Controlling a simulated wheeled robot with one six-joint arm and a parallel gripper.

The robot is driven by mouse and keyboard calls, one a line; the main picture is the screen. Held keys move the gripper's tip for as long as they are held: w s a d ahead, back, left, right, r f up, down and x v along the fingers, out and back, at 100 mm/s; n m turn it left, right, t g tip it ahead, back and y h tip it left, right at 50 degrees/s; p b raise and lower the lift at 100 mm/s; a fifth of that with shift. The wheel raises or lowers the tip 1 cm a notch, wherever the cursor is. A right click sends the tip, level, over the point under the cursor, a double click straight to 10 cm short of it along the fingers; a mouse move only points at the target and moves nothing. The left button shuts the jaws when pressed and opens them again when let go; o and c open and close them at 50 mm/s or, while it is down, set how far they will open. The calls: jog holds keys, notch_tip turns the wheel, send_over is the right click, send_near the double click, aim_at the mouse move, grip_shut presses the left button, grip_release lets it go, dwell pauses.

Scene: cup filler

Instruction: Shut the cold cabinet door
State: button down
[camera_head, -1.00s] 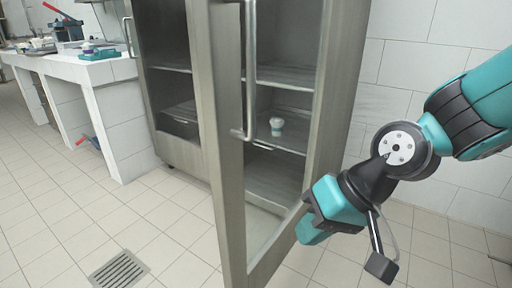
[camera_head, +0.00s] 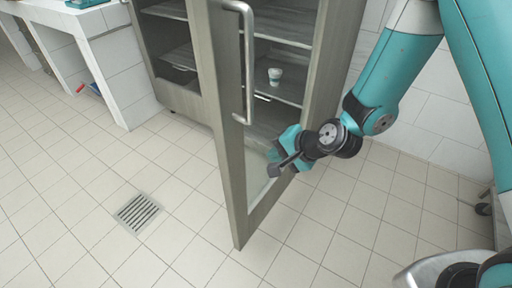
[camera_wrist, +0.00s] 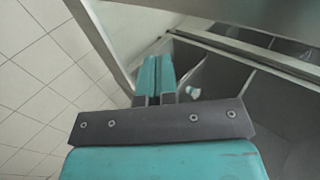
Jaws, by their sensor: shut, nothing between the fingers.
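The cold cabinet (camera_head: 338,40) is a grey metal cabinet with dark shelves. Its glazed door (camera_head: 222,130) stands open, swung out towards the head camera, with a long metal handle (camera_head: 248,60) on its free-edge upright. My gripper (camera_head: 284,142) is beside the door's glazed panel, below the handle and towards the hinge side; I cannot tell whether it touches the door. In the wrist view the teal fingers (camera_wrist: 157,70) are together and empty, with a metal door upright (camera_wrist: 98,42) to their left.
A small white cup (camera_head: 275,75) stands on a cabinet shelf and also shows in the wrist view (camera_wrist: 192,92). A white tiled counter (camera_head: 125,60) is at the left. A drain grate (camera_head: 138,212) lies in the floor. The tiled floor left of the door is clear.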

aim_at(248, 150)
jog(key=w+a, duration=0.1)
jog(key=w+a+f, duration=0.2)
jog(key=a, duration=0.1)
jog(key=shift+w, duration=0.1)
jog(key=shift+w+a, duration=0.35)
jog(key=shift+a, duration=0.05)
